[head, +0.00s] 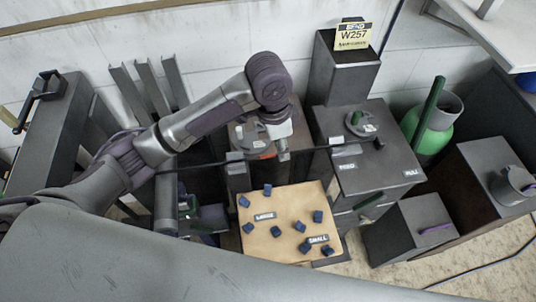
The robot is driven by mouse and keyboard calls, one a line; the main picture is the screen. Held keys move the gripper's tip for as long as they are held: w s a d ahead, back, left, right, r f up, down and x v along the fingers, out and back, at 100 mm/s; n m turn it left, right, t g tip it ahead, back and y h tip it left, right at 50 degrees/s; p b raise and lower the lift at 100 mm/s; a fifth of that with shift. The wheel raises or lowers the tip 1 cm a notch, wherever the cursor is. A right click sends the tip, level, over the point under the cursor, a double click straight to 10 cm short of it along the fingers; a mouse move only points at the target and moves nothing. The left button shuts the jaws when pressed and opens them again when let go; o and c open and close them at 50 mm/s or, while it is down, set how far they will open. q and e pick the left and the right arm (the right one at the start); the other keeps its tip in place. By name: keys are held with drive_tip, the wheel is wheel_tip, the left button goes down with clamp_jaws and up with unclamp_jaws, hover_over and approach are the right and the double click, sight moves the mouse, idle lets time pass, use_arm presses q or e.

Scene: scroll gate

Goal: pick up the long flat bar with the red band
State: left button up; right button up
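My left arm comes in from the left, and its wrist bends down over a dark block with a brown top. My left gripper (283,150) points down there, small and partly hidden by the wrist, so its finger opening is unclear. A long thin dark bar (320,149) runs across the picture behind or at the gripper, toward the right-hand dark cabinet. A small orange-red patch (263,155) shows just left of the gripper; I cannot tell whether it is a band on the bar. My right gripper is not in view.
A tan board (285,205) with several blue cubes lies in front of the gripper. A dark cabinet (385,170) with labels stands right of it. A green cylinder (432,130) with a green bar stands further right. Several dark uprights (131,95) stand at the back left.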

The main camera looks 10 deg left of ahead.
use_arm(q)
drive_tip(key=y, duration=0.2)
approach(270, 155)
drive_tip(key=f, duration=0.1)
drive_tip(key=f+p, duration=0.1)
drive_tip(key=f, duration=0.1)
drive_tip(key=shift+w+a, duration=0.15)
drive_tip(key=shift+a, duration=0.05)
drive_tip(key=f, duration=0.1)
drive_tip(key=f+p, duration=0.1)
drive_tip(key=f, duration=0.2)
drive_tip(key=shift+a+p, duration=0.25)
drive_tip(key=shift+p, duration=0.1)
drive_tip(key=shift+f, duration=0.65)
clamp_jaws()
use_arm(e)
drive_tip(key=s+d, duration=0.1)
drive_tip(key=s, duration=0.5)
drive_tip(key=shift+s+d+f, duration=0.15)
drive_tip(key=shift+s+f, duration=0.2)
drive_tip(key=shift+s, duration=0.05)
